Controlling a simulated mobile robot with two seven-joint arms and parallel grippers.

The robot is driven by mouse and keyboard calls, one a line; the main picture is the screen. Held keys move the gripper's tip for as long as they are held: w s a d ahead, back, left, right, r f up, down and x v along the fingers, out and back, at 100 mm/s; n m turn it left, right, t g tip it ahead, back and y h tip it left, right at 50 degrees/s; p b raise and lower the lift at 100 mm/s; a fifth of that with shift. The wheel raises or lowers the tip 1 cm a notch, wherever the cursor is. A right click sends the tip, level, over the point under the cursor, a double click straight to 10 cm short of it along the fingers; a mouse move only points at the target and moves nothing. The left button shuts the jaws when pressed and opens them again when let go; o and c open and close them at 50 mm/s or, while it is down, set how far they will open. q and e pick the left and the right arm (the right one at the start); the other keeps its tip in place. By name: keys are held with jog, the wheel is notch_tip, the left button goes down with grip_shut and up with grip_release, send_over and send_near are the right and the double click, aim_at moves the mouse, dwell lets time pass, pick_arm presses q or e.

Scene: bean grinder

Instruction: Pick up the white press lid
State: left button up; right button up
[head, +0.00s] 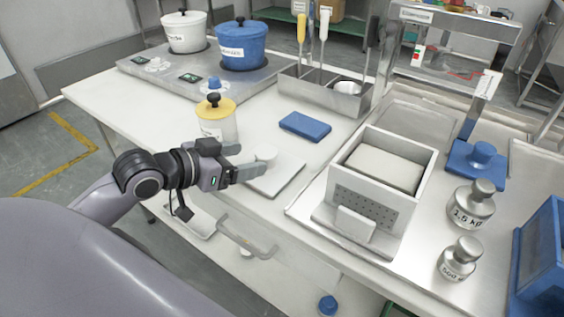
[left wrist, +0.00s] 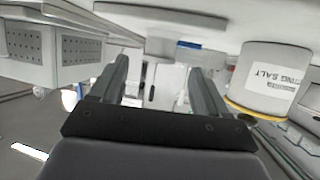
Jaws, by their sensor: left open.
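The white press lid (head: 281,178) is a flat square plate with a round white knob (head: 266,153), lying on the white table in the head view. My left gripper (head: 246,160) is open and empty, held low at the lid's left side, its fingers pointing at the knob. In the left wrist view, which is upside down, the lid (left wrist: 160,18) is at the top and its knob (left wrist: 159,46) lines up with the gap between the fingers (left wrist: 160,75). I cannot tell whether the fingertips touch the lid. My right gripper is not in view.
A yellow-lidded salt jar (head: 217,120) stands just behind my left gripper. The white press box (head: 375,190) with a perforated front stands to the right. A blue block (head: 305,126) lies behind the lid. Metal weights (head: 472,206) stand at far right.

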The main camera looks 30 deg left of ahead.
aim_at(260, 155)
pick_arm(q)
jog(key=shift+w+d, duration=0.15)
jog(key=shift+w, duration=0.15)
jog(key=shift+b+x, duration=0.35)
jog(key=shift+x, duration=2.9)
jog(key=shift+r, duration=0.1)
jog(key=c, duration=1.1)
